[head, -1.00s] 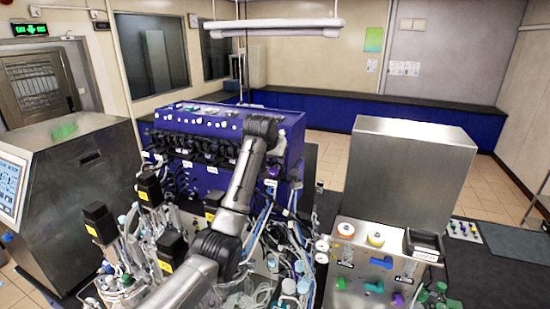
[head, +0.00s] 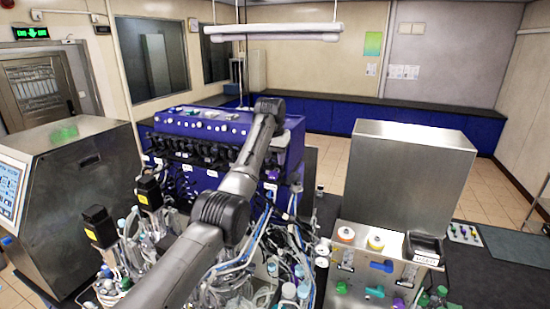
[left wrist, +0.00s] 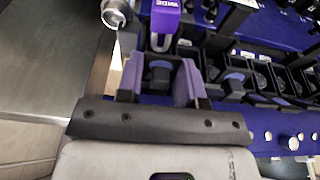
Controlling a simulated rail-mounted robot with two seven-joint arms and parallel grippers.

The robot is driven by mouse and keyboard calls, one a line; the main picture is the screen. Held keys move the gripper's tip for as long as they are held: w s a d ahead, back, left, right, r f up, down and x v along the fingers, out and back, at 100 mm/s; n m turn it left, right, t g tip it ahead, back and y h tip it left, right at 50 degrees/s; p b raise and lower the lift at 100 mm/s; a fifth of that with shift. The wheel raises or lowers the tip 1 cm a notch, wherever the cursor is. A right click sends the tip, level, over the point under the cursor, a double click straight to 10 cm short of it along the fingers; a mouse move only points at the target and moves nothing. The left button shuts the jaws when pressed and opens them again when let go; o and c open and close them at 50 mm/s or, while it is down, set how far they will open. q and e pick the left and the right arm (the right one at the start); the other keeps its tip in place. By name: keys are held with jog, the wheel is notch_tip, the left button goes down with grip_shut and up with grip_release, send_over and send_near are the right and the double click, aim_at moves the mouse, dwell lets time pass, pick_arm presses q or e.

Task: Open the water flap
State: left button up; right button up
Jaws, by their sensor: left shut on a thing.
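In the left wrist view my left gripper (left wrist: 159,82) has its two purple-grey fingers on either side of a black flap-like part (left wrist: 160,68), shut on it. This part sits at the left end of a row of black pump-like units (left wrist: 236,78) on the blue machine. A purple piece with white lettering (left wrist: 166,8) and a metal loop is just beyond the fingertips; the lettering is too small to read surely. In the head view the blue machine (head: 205,122) stands at centre, and my left arm hides the fingers and flap. My right gripper is not in view.
Below the machine is a crowd of tubes and bottles (head: 290,290). A steel cabinet (head: 410,175) and a panel with coloured knobs (head: 375,268) stand at right. Another steel unit (head: 75,180) with a screen is at left. A lamp (head: 272,30) hangs above.

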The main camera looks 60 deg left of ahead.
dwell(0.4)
pick_arm(q)
jog(key=o, duration=0.6)
jog(key=v, duration=1.3)
jog(key=shift+r, duration=0.4)
